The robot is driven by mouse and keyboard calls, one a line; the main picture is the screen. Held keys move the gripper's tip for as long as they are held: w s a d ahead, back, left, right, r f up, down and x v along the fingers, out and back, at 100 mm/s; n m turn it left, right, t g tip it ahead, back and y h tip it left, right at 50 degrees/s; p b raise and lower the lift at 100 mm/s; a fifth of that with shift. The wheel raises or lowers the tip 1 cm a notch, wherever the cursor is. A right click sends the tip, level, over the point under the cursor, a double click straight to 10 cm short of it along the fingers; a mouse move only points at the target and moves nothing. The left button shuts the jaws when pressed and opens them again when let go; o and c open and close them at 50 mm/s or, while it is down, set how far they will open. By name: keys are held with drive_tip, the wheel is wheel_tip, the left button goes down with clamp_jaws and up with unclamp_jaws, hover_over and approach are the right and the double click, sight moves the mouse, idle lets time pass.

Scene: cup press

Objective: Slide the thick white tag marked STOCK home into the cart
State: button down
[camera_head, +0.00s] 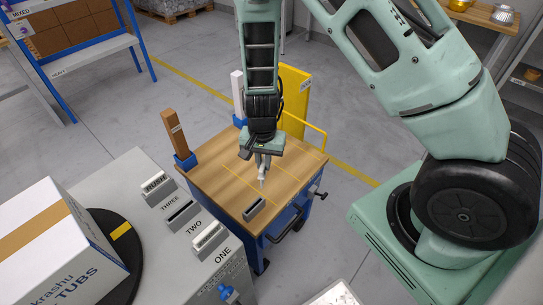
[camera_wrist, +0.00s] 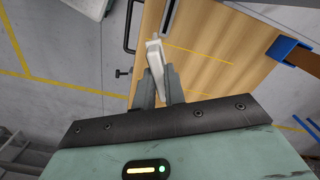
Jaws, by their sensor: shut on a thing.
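My gripper (camera_head: 262,166) points down over the wooden top of the blue cart (camera_head: 215,165). It is shut on a white tag (camera_wrist: 155,56), which stands out beyond the fingertips in the wrist view. In the head view only a small pale end of the tag (camera_head: 262,176) shows below the fingers. No STOCK marking is readable on it. A grey slotted holder (camera_head: 255,209) sits on the cart top, nearer the front edge than my gripper. The tag appears apart from this holder; its exact height above the top cannot be told.
Brown (camera_head: 174,132) and white (camera_head: 237,92) posts stand in blue sockets on the cart. A yellow panel (camera_head: 294,100) rises behind. Yellow lines mark the cart top.

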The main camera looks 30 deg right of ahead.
drive_tip(key=a+f+m, duration=0.1)
drive_tip(key=m, duration=0.1)
drive_tip(key=a+f+m+b, duration=0.1)
drive_tip(key=a+m, duration=0.1)
drive_tip(key=s+a+f+m+b, duration=0.1)
drive_tip(key=shift+a+m, duration=0.35)
drive_tip(key=shift+m, duration=0.05)
drive_tip(key=shift+f+b, duration=2.15)
drive_tip(key=shift+f, duration=0.8)
drive_tip(key=shift+f+b, duration=1.6)
drive_tip(key=shift+f, duration=1.15)
drive_tip(key=c, duration=1.4)
unclamp_jaws()
